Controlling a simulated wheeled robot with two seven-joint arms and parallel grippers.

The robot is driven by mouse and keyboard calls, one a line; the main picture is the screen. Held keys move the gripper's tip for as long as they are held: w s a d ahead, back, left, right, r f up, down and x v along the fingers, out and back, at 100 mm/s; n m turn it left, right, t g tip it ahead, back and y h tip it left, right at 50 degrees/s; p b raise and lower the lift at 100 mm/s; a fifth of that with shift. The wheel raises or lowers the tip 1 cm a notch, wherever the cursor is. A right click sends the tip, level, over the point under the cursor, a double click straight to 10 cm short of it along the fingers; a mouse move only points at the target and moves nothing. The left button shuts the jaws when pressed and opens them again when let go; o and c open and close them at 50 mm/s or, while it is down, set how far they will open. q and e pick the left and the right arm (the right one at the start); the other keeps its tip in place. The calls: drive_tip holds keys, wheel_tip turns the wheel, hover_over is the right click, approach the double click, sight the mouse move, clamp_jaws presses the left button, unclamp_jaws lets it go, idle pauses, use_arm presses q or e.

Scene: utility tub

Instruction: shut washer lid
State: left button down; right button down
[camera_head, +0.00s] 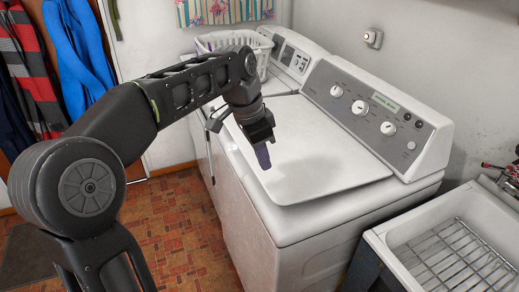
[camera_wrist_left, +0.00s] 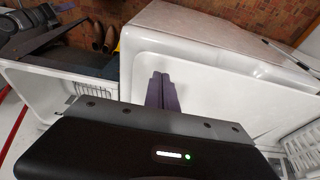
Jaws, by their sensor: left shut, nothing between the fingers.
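The white washer (camera_head: 290,225) stands in the middle of the head view, with its knobbed control panel (camera_head: 375,115) at the back. Its lid (camera_head: 325,165) lies flat, or nearly flat, over the top; I cannot tell whether a small gap is left at its front edge. My left gripper (camera_head: 263,157) is shut and empty, fingers pointing down at the lid's front-left part. In the left wrist view the shut purple fingers (camera_wrist_left: 162,92) show over the white lid (camera_wrist_left: 215,98). I cannot tell if they touch it. My right gripper is not in view.
A utility tub (camera_head: 455,250) with a wire rack stands right of the washer. A second white machine with a laundry basket (camera_head: 235,42) on it stands behind left. Clothes hang at the far left. The tiled floor (camera_head: 180,225) before the washer is clear.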

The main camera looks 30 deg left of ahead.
sight(268, 190)
use_arm(q)
drive_tip(key=x, duration=0.6)
drive_tip(key=shift+s+a+f, duration=0.2)
drive_tip(key=shift+s, duration=0.1)
drive_tip(key=shift+f, duration=0.75)
